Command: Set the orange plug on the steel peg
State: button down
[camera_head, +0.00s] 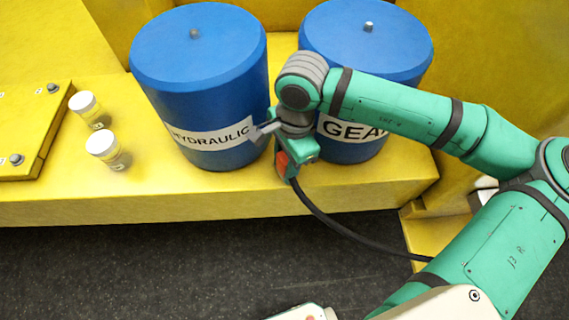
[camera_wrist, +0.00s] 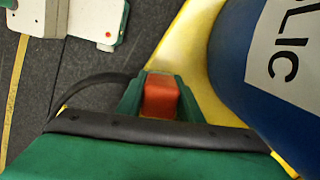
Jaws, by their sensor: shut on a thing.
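My gripper (camera_head: 290,166) is in front of the gap between two blue drums, low near the front edge of the yellow ledge. It is shut on the orange plug (camera_head: 282,163), which shows as a small orange patch. In the wrist view the orange plug (camera_wrist: 160,97) is a block between the green fingers. A black cable (camera_head: 340,228) runs from near the gripper down to the right. Small steel studs stand on the left drum's lid (camera_head: 195,33) and the right drum's lid (camera_head: 368,27). I cannot tell which metal piece is the steel peg.
The blue HYDRAULIC drum (camera_head: 200,90) and the GEAR drum (camera_head: 365,50) stand close behind my gripper. Two white-capped jars (camera_head: 108,150) stand on the yellow ledge (camera_head: 100,208) at left, beside a bolted yellow plate (camera_head: 35,125). The dark floor (camera_head: 150,270) in front is clear.

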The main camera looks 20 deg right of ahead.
jog(key=shift+f, duration=0.85)
dwell(0.7)
jog(key=c, duration=1.2)
grip_release()
jog(key=shift+o, duration=0.2)
jog(key=r, duration=0.3)
jog(key=d+r, duration=0.1)
jog(key=r, duration=0.6)
jog(key=shift+w+d+r, duration=0.15)
jog(key=shift+r, duration=0.2)
